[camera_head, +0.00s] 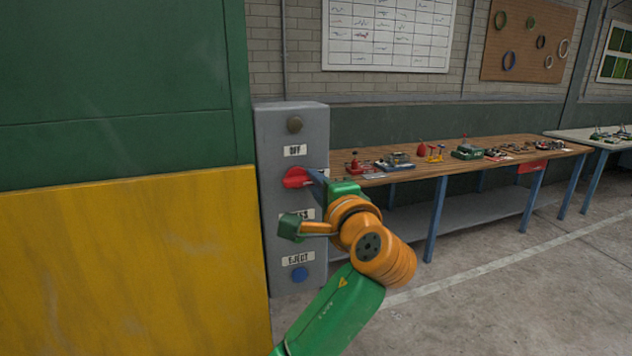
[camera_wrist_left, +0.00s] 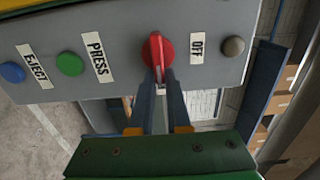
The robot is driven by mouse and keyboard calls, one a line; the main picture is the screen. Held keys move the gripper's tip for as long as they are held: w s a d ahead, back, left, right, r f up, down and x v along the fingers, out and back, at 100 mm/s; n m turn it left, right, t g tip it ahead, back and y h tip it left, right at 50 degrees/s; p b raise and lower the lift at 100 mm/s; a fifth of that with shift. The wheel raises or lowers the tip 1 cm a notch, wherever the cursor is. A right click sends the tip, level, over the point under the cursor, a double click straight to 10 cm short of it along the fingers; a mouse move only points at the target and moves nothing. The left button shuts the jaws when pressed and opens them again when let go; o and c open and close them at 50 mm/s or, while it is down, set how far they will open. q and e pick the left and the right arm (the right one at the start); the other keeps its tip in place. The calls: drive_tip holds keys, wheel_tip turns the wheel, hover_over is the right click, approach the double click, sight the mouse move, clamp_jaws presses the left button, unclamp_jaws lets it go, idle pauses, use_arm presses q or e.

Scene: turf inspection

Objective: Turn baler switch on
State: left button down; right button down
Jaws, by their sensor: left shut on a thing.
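The baler's switch is a red rotary knob (camera_head: 297,178) on a grey control box (camera_head: 268,225), just below the OFF label (camera_head: 295,150). My left gripper (camera_head: 314,180) reaches it from the right. In the left wrist view the blue fingers (camera_wrist_left: 161,78) of my left gripper are shut on the handle of the red knob (camera_wrist_left: 157,50). The handle lies crosswise to the row of buttons and labels. The fingers hide its near end. The OFF label also shows in the left wrist view (camera_wrist_left: 197,47). My right gripper is in neither view.
The box also carries a grey button (camera_head: 295,124), a green button (camera_wrist_left: 70,64) and a blue button (camera_head: 300,274). The green and yellow baler (camera_head: 120,250) stands close at left. A wooden workbench (camera_head: 440,172) with parts stands behind at right. Floor at right is clear.

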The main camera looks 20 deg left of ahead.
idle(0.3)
use_arm(q)
drive_tip(key=c, duration=0.9)
unclamp_jaws()
drive_tip(key=b+v, duration=0.3)
drive_tip(key=v, duration=0.4)
drive_tip(key=shift+b, duration=0.35)
